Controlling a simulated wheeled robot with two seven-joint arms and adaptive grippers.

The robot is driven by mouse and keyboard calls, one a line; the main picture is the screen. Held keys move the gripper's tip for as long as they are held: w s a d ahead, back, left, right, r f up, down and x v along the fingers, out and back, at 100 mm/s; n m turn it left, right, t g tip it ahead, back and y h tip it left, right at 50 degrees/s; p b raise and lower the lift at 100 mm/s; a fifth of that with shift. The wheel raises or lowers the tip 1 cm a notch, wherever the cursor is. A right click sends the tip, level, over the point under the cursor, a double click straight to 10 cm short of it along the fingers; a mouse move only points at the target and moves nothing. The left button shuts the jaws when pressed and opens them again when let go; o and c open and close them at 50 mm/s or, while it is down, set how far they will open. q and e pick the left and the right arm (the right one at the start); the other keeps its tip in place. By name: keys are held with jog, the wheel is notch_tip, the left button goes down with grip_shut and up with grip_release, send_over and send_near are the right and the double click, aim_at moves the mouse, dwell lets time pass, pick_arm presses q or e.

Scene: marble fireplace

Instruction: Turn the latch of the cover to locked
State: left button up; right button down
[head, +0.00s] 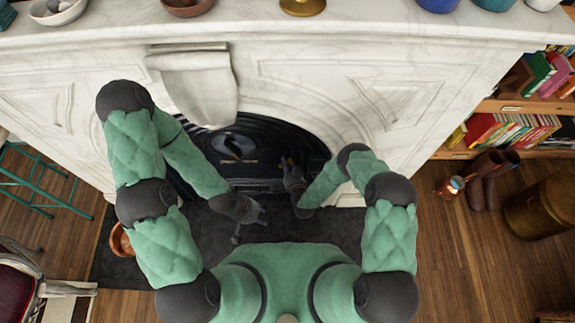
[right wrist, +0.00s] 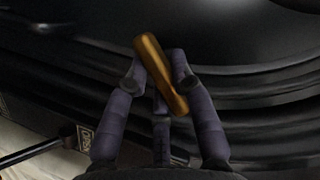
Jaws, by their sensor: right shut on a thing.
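The black cover (head: 263,135) fills the arched fireplace opening, with a lighter oval in its middle. The brass latch (right wrist: 148,52) is a short golden bar in the right wrist view. It lies tilted, its upper end leaning left. My right gripper (right wrist: 160,78) is shut on the latch, one finger on each side. In the head view my right gripper (head: 290,168) is at the right part of the cover, and the latch is small there. My left gripper (head: 262,214) is low, in front of the cover and apart from the latch; its fingers are too small to read.
The white marble mantel (head: 290,45) surrounds the cover, with bowls and pots on top. A small plate with lettering (right wrist: 86,138) and a dark rod (right wrist: 30,153) are at lower left in the wrist view. A bookshelf (head: 510,105) stands right.

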jog(key=m+b, duration=0.1)
jog(key=m+t+y+b, duration=0.1)
jog(key=b, duration=0.1)
jog(key=m+y+b, duration=0.1)
jog(key=m+b, duration=0.1)
jog(key=shift+a+f, duration=0.2)
jog(key=shift+a, duration=0.05)
jog(key=shift+r+m+t+y+b, duration=0.1)
jog(key=shift+m+t+y+b, duration=0.4)
jog(key=shift+m, duration=0.4)
jog(key=shift+a+r+m, duration=0.1)
jog(key=shift+m, duration=0.5)
jog(key=shift+r+t+b, duration=0.1)
jog(key=shift+t+b, duration=0.2)
jog(key=c, duration=1)
grip_release()
jog(key=shift+a, duration=0.1)
jog(key=shift+c, duration=0.2)
